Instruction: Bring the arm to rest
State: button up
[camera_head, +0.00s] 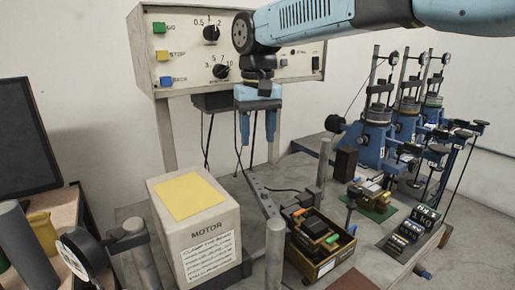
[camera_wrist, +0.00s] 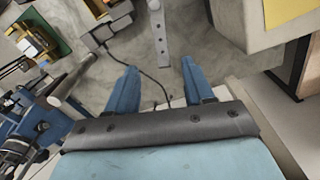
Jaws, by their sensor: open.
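My gripper (camera_head: 257,127) hangs from my light-blue arm in front of the control panel in the head view, its two blue fingers pointing down. In the wrist view my gripper (camera_wrist: 155,80) shows its fingers spread apart with nothing between them. It is above the bench, behind the motor box, and appears to touch nothing. A grey metal bar with holes (camera_wrist: 161,35) lies beyond the fingertips in the wrist view.
A control panel (camera_head: 280,75) stands behind my gripper. The motor box (camera_head: 207,232) is in front and lower left. A parts tray (camera_head: 325,265) and lever frames (camera_head: 375,140) stand to the right. A dark screen (camera_head: 25,135) is at far left.

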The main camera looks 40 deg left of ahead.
jog(key=shift+r, duration=0.4)
jog(key=w+d+r+m+t, duration=0.15)
jog(key=w+d, duration=0.25)
jog(key=d, duration=0.7)
jog(key=w+d+r+m, duration=0.15)
jog(key=w+d, duration=0.25)
jog(key=d, duration=0.8)
jog(key=w+d+r+m+t, duration=0.1)
jog(key=w+d+m, duration=0.15)
jog(key=d, duration=0.85)
jog(key=s+d+f+m+t, duration=0.1)
jog(key=s+d+f+m, duration=0.1)
jog(key=d, duration=0.7)
jog(key=s+d+f+m+t, duration=0.1)
jog(key=s+d+f, duration=0.3)
jog(key=d, duration=0.5)
jog(key=s+d+f+m+t, duration=0.1)
jog(key=s+d+f+m, duration=0.2)
jog(key=d, duration=0.6)
jog(key=shift+s+d, duration=0.15)
jog(key=shift+s, duration=1.1)
jog(key=shift+f, duration=0.1)
